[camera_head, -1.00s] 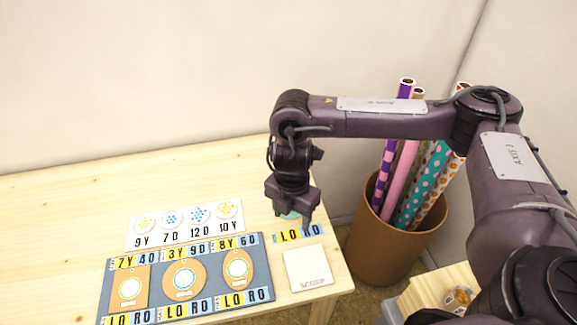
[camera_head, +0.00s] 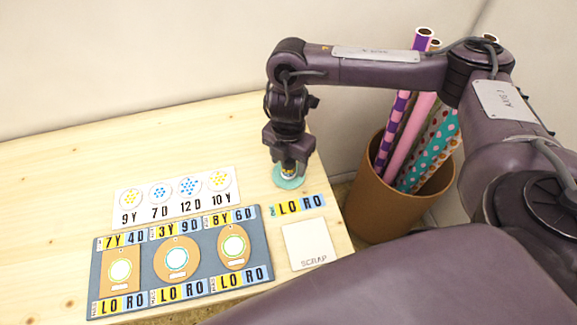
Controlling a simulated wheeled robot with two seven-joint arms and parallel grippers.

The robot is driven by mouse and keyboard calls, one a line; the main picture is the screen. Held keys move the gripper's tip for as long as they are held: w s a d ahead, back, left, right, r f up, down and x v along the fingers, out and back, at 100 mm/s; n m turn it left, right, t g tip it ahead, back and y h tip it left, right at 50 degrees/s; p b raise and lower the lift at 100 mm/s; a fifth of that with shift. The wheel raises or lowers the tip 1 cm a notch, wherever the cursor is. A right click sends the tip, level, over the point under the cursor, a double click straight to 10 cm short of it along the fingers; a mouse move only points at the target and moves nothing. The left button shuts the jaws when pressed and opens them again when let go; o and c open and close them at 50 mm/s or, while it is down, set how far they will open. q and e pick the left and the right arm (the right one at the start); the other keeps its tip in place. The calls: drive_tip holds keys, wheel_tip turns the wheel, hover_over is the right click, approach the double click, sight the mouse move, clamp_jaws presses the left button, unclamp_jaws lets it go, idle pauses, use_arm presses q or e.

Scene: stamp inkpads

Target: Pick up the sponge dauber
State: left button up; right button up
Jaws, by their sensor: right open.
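The sponge dauber (camera_head: 288,168) stands on a round teal pad (camera_head: 287,181) near the right side of the wooden table. Only a small part of the dauber shows below the gripper. My right gripper (camera_head: 286,163) points down over it with its fingers open around or just beside the dauber's top; I cannot tell if they touch it. My left gripper is not in view.
A blue-grey board (camera_head: 207,265) with tags and letter tiles lies in front. A white card with dotted circles (camera_head: 125,210), a LORO strip (camera_head: 300,204) and a white SCRAP square (camera_head: 305,245) lie nearby. A brown bin (camera_head: 385,215) of rolls stands right of the table.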

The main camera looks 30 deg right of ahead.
drive_tip(key=shift+f, duration=1.25)
drive_tip(key=c, duration=1.1)
drive_tip(key=shift+o, duration=0.2)
drive_tip(key=shift+r, duration=0.1)
wheel_tip(320, 180, up, 20)
drive_tip(key=p, duration=0.6)
